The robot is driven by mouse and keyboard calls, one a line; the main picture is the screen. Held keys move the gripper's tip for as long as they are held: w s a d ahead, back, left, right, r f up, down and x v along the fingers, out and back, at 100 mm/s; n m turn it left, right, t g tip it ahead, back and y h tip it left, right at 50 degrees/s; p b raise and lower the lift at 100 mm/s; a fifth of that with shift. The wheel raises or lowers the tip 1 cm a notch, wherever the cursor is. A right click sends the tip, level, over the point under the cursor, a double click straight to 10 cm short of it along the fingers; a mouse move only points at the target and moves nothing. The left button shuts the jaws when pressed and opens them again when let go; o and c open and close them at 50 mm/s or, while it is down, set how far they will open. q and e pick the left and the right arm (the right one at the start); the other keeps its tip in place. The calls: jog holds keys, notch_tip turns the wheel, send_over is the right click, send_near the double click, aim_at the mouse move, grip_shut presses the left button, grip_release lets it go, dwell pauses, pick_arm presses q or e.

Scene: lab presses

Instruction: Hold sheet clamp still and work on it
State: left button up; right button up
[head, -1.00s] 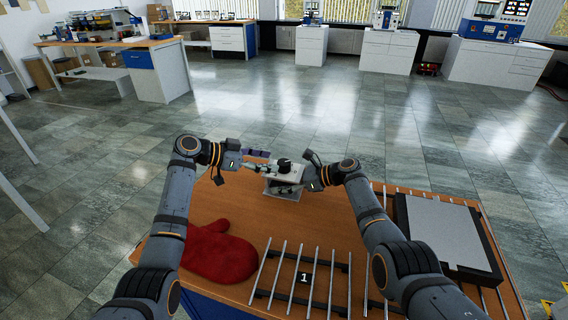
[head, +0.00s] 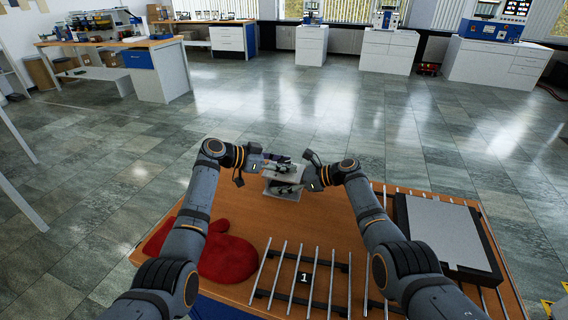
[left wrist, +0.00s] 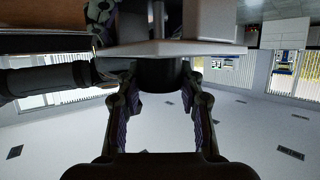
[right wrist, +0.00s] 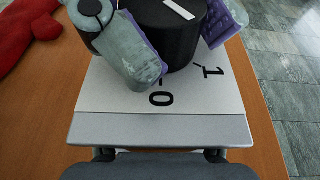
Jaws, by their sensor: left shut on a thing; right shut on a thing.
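The sheet clamp (head: 270,188) is a light grey block with a flat top plate, standing near the table's far edge. Its plate in the right wrist view (right wrist: 200,115) carries the marks 0 and 1. A black round knob (right wrist: 165,35) with a white line sits on top; the line slants down to the right. My left gripper (head: 284,168) is shut around the knob, its purple-padded fingers on either side; the knob also shows in the left wrist view (left wrist: 160,76). My right gripper (head: 290,189) is shut on the clamp body; its fingertips are mostly hidden in its wrist view.
A red mitt (head: 228,258) lies on the wooden table (head: 325,222) at the left. A metal rod rack marked 1 (head: 304,277) lies in front. A grey flat plate on a dark base (head: 445,232) is at the right. Open floor lies beyond the table.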

pick_arm(q)
jog(key=shift+c, duration=1)
jog(key=shift+f, duration=0.1)
jog(key=n+t+y, duration=0.1)
jog(key=n+t, duration=0.2)
jog(key=shift+s+d+y, duration=0.1)
jog(key=shift+y, duration=0.3)
jog(key=shift+n+t+y, duration=0.6)
jog(key=shift+n+t, duration=0.2)
jog(key=o, duration=1.2)
jog(key=shift+a, duration=0.2)
